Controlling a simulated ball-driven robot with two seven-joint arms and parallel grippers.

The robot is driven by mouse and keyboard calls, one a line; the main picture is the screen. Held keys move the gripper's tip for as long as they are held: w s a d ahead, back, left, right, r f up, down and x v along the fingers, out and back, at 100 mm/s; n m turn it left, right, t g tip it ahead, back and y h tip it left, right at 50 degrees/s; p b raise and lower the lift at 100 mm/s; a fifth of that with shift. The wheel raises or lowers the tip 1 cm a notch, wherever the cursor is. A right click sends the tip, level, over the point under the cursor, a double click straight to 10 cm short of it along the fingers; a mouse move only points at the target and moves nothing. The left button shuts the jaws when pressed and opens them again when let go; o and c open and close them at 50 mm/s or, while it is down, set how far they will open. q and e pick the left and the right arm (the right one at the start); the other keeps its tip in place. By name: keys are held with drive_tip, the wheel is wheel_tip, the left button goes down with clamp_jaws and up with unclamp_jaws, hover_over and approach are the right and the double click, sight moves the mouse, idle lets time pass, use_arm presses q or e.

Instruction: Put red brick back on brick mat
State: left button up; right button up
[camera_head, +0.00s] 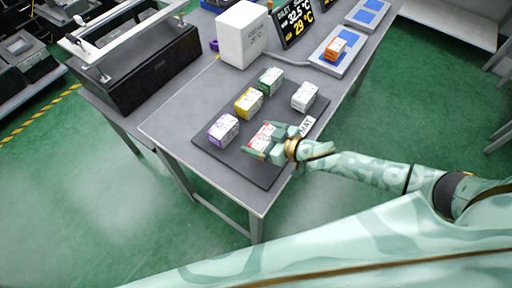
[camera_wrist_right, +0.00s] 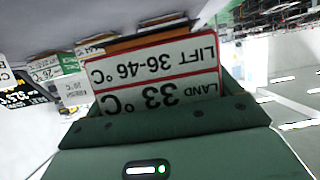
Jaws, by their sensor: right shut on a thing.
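The red brick (camera_head: 262,135), white-labelled with a red border, is between the fingers of my right gripper (camera_head: 264,146). In the right wrist view the red brick (camera_wrist_right: 160,75) fills the middle, its label upside down. The gripper is shut on it. The dark brick mat (camera_head: 225,166) lies on the grey table, and the red brick is over its front right part. I cannot tell whether it touches the mat. My left gripper is not in view.
On the mat stand a purple brick (camera_head: 223,130), a yellow brick (camera_head: 248,102), a green brick (camera_head: 270,81) and a white brick (camera_head: 304,96). An orange brick (camera_head: 335,49) sits on a blue-and-white pad behind. A white box (camera_head: 241,34) and a display (camera_head: 294,22) stand at the back.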

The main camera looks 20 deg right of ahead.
drive_tip(key=shift+a+f, duration=0.3)
drive_tip(key=shift+f, duration=0.1)
drive_tip(key=f+b, duration=0.1)
drive_tip(key=f, duration=0.1)
drive_tip(key=a+f+b, duration=0.1)
drive_tip(key=f, duration=0.1)
drive_tip(key=o, duration=0.9)
drive_tip(key=shift+d+f, duration=0.1)
drive_tip(key=shift+f, duration=0.05)
drive_tip(key=shift+o, duration=0.2)
